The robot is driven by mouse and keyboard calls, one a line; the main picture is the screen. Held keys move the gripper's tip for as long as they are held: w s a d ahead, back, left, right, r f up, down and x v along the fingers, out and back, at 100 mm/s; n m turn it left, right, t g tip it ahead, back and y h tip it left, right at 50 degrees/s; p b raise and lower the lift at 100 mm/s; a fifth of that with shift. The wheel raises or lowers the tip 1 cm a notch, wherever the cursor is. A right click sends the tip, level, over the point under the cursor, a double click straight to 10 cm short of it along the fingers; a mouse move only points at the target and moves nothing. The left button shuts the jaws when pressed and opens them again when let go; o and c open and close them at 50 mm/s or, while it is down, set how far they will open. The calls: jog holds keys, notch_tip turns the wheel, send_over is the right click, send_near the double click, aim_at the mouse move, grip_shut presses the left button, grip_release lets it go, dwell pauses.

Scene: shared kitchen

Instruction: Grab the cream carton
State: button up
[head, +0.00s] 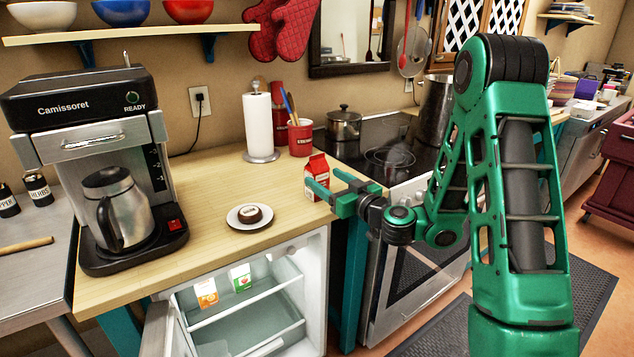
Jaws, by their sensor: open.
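A small red-and-white carton with a gabled top (316,166) stands upright on the wooden counter near its right edge, by the stove. Its print is too small to read, so I cannot confirm that it is the cream. My green gripper (322,177) is open at the carton, its two fingers pointing left. One finger crosses in front of the carton's lower part and the other is at its right side. Whether either finger touches it cannot be told. Two other small cartons, one orange (206,293) and one green (241,278), stand in the open fridge below.
A plate (234,222) with a small brown cake is left of the carton. A paper towel roll (259,124), a red utensil crock (300,138) and a coffee maker (75,100) stand on the counter. The stove (390,160) is to the right. The fridge door hangs open below.

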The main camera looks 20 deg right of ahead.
aim_at(309, 166)
jog(key=shift+r+x, duration=0.2)
jog(key=shift+x, duration=4.25)
jog(key=shift+a, duration=0.1)
jog(key=c, duration=1.3)
jog(key=shift+r, duration=0.1)
jog(key=shift+c, duration=0.2)
